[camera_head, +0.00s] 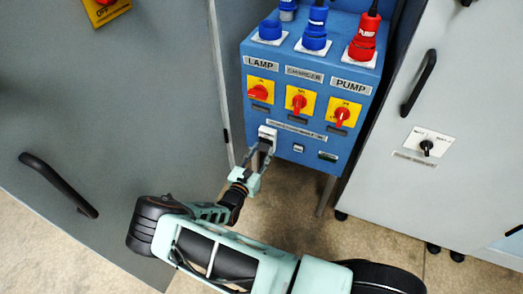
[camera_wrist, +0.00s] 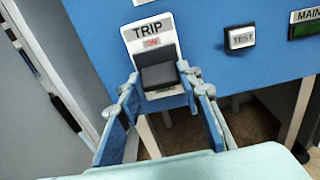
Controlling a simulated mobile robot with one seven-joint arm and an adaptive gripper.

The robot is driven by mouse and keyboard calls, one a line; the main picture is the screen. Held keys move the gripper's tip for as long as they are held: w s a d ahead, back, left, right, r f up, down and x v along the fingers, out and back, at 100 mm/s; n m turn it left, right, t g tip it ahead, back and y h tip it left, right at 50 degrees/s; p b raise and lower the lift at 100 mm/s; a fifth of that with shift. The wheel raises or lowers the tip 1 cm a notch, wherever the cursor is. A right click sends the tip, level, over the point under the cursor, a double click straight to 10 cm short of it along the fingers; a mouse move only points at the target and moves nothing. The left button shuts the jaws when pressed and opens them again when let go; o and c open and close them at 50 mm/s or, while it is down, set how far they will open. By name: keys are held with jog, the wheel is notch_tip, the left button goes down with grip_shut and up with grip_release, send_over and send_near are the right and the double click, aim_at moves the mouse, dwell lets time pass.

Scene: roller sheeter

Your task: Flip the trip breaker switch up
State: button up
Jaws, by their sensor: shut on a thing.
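The trip breaker switch (camera_wrist: 158,75) is a dark toggle in a white housing labelled TRIP, with a red ON mark showing above the toggle. In the head view the trip breaker switch (camera_head: 266,134) sits at the lower left of the blue panel. My gripper (camera_wrist: 160,86) has one finger on each side of the toggle and is shut on it. In the head view my gripper (camera_head: 259,155) reaches up to the switch from below and partly covers its lower part.
The blue panel (camera_head: 297,164) also carries red rotary switches on yellow plates and a TEST button (camera_wrist: 240,37) right of the trip switch. Grey cabinets stand at left (camera_head: 120,110) and right (camera_head: 460,85), both with black handles. Bare floor lies under the panel.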

aim_at(265, 145)
jog(key=shift+r+g+y+p, duration=0.5)
jog(key=shift+r+g+p, duration=0.7)
jog(key=shift+p, duration=2.45)
jog(key=g+p, duration=0.1)
jog(key=p, duration=0.1)
jog(key=g+y+p, duration=0.1)
jog(key=g+p, duration=0.1)
jog(key=p, duration=0.1)
jog(key=r+g+p, duration=0.1)
jog(key=p, duration=0.2)
jog(key=shift+w+d+y, duration=0.1)
jog(key=shift+w+y, duration=0.05)
jog(key=shift+y, duration=0.15)
jog(key=g, duration=0.1)
jog(key=g+p, duration=0.1)
jog(key=shift+w+r+g+y, duration=0.1)
jog(key=shift+w+g+y, duration=0.1)
jog(key=shift+g+y, duration=0.2)
jog(key=shift+g, duration=0.3)
jog(key=shift+w+r+g+y, duration=0.15)
jog(key=shift+g+y, duration=0.15)
jog(key=shift+g, duration=0.3)
jog(key=o, duration=1.2)
jog(key=shift+d, duration=0.1)
jog(key=shift+c, duration=0.2)
jog(key=v, duration=1.2)
